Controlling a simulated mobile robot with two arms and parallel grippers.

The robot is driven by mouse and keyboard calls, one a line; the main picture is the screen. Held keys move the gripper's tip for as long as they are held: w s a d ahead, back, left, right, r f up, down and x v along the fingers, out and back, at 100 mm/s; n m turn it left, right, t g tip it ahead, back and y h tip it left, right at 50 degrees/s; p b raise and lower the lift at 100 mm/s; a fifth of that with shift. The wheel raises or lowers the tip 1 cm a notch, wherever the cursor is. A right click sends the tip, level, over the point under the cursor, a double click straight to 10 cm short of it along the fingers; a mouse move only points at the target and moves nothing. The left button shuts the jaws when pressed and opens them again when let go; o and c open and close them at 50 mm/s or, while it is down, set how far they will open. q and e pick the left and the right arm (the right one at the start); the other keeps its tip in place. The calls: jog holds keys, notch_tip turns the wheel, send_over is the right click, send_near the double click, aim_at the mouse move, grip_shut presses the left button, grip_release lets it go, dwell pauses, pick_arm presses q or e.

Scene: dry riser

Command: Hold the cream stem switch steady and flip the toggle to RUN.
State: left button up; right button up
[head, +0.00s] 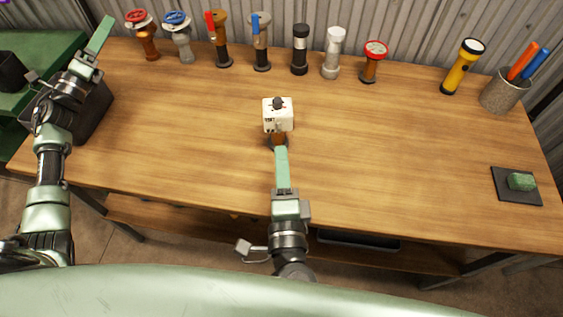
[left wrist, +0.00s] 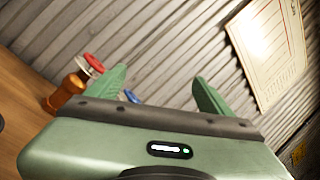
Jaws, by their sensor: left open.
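The cream stem switch (head: 278,117) stands upright near the middle of the wooden table. It is a cream box with a dark toggle (head: 278,103) on top and a brown stem below. Small lettering on its front is too small to read. My right gripper (head: 281,150) reaches the stem from the front, just under the box. Its fingers overlap edge-on, so their grip on the stem cannot be told. My left gripper (head: 103,30) is raised at the far left, away from the switch. In the left wrist view its two fingers (left wrist: 160,88) are spread and empty.
Several valves and fittings, including a red-wheeled one (head: 140,20) and a blue-wheeled one (head: 178,22), line the back edge. A yellow flashlight (head: 462,67), a cup of pens (head: 500,95) and a dark pad (head: 528,197) with a green block (head: 521,181) stand right. A dark bin (head: 95,112) is left.

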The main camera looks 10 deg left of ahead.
pick_arm(q)
jog(key=d+f+m+g+h, duration=0.2)
jog(key=d+m+h, duration=0.3)
jog(key=d, duration=0.4)
jog(key=m+g+h, duration=0.6)
jog(key=m+g, duration=0.9)
jog(key=m, duration=0.1)
send_near(274, 136)
jog(key=shift+w+f, duration=0.5)
jog(key=shift+f, duration=0.25)
jog(key=x, duration=0.9)
jog(key=shift+w+d+f, duration=0.15)
jog(key=shift+w+d, duration=0.05)
jog(key=shift+d, duration=0.1)
jog(key=c, duration=1.7)
jog(key=shift+o, duration=0.2)
